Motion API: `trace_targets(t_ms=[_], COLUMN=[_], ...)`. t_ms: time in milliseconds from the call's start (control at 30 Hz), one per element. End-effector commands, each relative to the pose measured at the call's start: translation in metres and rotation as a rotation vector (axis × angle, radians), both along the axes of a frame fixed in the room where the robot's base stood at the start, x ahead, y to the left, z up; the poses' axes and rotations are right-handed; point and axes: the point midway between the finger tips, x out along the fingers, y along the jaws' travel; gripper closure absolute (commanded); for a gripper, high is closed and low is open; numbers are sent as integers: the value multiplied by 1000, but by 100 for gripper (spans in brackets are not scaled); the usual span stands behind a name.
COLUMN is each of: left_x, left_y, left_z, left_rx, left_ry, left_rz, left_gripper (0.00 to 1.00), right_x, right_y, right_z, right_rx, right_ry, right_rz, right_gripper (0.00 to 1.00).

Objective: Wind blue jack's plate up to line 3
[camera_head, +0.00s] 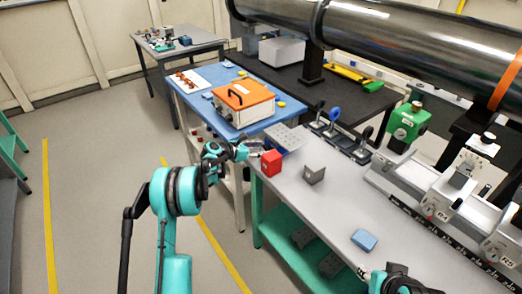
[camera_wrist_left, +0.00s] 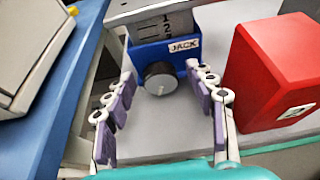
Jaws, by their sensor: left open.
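The blue jack (camera_wrist_left: 150,52) stands straight ahead in the left wrist view, with a "JACK" label, a grey knob (camera_wrist_left: 160,78) on its front and a numbered scale (camera_wrist_left: 165,26) above. In the head view its pale perforated plate (camera_head: 286,137) shows at the bench's far left corner. My left gripper (camera_head: 252,149) is open in front of the jack. In the left wrist view its fingertips (camera_wrist_left: 160,70) are on either side of the knob, with gaps visible. The plate's height against the scale lines cannot be read. My right gripper (camera_head: 366,272) is partly visible at the bottom edge; its jaws are unclear.
A red block (camera_head: 271,163) stands close to the right of my left gripper; it also shows in the left wrist view (camera_wrist_left: 275,70). A grey block (camera_head: 314,174) and a blue block (camera_head: 364,240) lie on the grey bench (camera_head: 335,205). A blue table (camera_head: 215,105) holds an orange-lidded case (camera_head: 243,98).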

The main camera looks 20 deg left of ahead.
Motion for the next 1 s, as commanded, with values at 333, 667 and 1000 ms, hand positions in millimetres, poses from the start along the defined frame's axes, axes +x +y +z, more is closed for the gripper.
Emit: trace_targets(t_ms=[333,667,1000], left_x=[0,-1,-3], left_y=[0,-1,-4], left_z=[0,0,-1], left_rx=[1,72,276], left_ry=[-1,-57,-215], left_rz=[1,0,0], left_gripper=[95,95,95], right_x=[0,0,0], right_y=[0,0,0], right_z=[0,-1,-6], right_rx=[0,0,0], right_ry=[0,0,0], right_rz=[0,0,0], right_gripper=[60,60,60])
